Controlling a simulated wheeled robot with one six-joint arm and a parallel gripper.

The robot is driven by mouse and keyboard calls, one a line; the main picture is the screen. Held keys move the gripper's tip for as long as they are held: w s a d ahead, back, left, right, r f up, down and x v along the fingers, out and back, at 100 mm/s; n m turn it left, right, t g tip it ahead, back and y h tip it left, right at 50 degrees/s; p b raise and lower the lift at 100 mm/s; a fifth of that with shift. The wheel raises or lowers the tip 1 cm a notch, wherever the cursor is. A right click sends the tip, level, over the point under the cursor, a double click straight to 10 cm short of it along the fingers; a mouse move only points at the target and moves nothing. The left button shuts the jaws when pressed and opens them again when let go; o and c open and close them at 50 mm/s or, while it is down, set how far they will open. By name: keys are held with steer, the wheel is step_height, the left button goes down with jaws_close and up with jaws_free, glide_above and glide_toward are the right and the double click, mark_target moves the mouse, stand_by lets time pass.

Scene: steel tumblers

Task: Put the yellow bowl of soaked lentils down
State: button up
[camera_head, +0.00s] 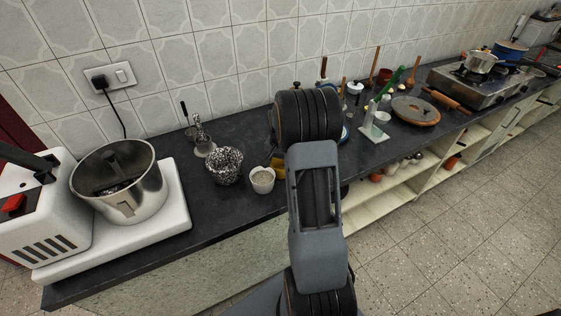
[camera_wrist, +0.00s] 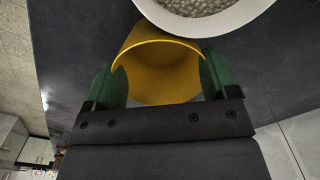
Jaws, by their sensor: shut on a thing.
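The yellow bowl (camera_wrist: 160,80) is between the two green fingers of my gripper (camera_wrist: 162,72) in the wrist view, with a finger against each side. My gripper is shut on it. I see its curved yellow wall and rim; no lentils show in it. In the head view only a small yellow part of it (camera_head: 279,168) shows beside my arm, and my gripper is hidden behind the arm. The dark worktop (camera_head: 230,203) lies around it. I cannot tell whether the bowl touches the worktop.
A white container of pale grains (camera_head: 262,180) stands close by on the left, also at the top of the wrist view (camera_wrist: 205,22). A patterned metal bowl (camera_head: 224,166) and a mixer's steel bowl (camera_head: 120,182) stand farther left.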

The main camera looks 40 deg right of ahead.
steer(key=shift+f, duration=0.1)
steer(key=o, duration=1)
steer(key=shift+c, duration=0.2)
step_height(320, 180, up, 11)
steer(key=s+a+r+n+t, duration=0.1)
steer(key=s+a+r+n, duration=0.15)
steer(key=a, duration=0.35)
steer(key=s+a+r+n+t, duration=0.1)
steer(key=s+a+r+n, duration=0.1)
steer(key=s+a+r, duration=0.3)
steer(key=s+a+f+n+t, duration=0.1)
steer(key=s+a+f+n, duration=0.2)
steer(key=s+a+n, duration=0.3)
steer(key=s+a, duration=0.4)
steer(key=shift+a+t, duration=0.15)
steer(key=shift+t, duration=0.15)
steer(key=shift+f, duration=0.1)
